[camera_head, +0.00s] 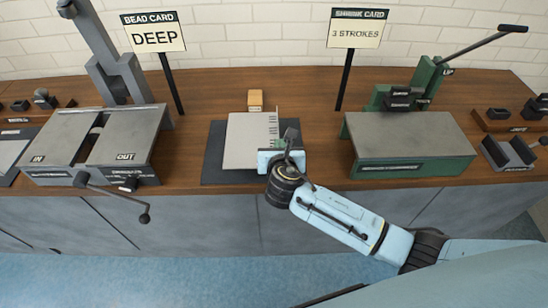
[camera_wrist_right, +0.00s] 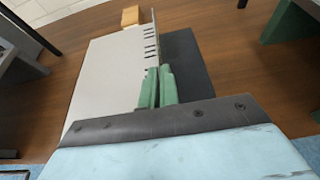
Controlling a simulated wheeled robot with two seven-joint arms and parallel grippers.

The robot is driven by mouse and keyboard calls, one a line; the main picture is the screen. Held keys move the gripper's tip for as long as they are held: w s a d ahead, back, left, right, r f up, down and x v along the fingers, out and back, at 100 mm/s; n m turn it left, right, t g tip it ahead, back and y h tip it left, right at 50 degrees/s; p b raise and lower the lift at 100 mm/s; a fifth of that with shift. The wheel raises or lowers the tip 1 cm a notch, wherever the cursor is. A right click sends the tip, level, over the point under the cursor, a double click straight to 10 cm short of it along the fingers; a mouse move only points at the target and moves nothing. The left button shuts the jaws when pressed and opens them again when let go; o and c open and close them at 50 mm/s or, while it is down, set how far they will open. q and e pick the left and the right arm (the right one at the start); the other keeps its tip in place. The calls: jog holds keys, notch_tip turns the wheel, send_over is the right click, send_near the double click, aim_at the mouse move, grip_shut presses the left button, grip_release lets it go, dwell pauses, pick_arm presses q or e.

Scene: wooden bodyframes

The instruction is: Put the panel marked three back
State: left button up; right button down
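A pale grey panel (camera_head: 248,142) lies on a dark mat (camera_head: 214,160) in the middle of the bench. Its right edge is an upright flange with several dark slots, and it also shows in the right wrist view (camera_wrist_right: 108,75). I cannot make out a number on it. My right gripper (camera_head: 285,145) is at the near right part of the panel. In the right wrist view its green fingers (camera_wrist_right: 157,88) are close together, with the flange running in between them. The panel appears to rest on the mat. My left gripper is not in view.
A small wooden block (camera_head: 255,98) stands behind the panel. A grey machine (camera_head: 130,135) with IN and OUT plates and a crank is left, by a card reading DEEP (camera_head: 154,38). A green lever machine (camera_head: 412,145) is right, by a card reading 3 STROKES (camera_head: 355,35).

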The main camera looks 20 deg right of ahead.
jog(key=shift+f+b, duration=0.7)
jog(key=shift+f, duration=1.65)
jog(key=c, duration=1.7)
grip_release()
jog(key=shift+f, duration=0.1)
jog(key=shift+s+a+r, duration=0.1)
jog(key=shift+s+r, duration=0.1)
jog(key=shift+s, duration=0.1)
jog(key=p+v, duration=0.2)
jog(key=v, duration=0.9)
jog(key=shift+s+a+p, duration=0.1)
jog(key=shift+s+p, duration=0.1)
jog(key=shift+p, duration=0.15)
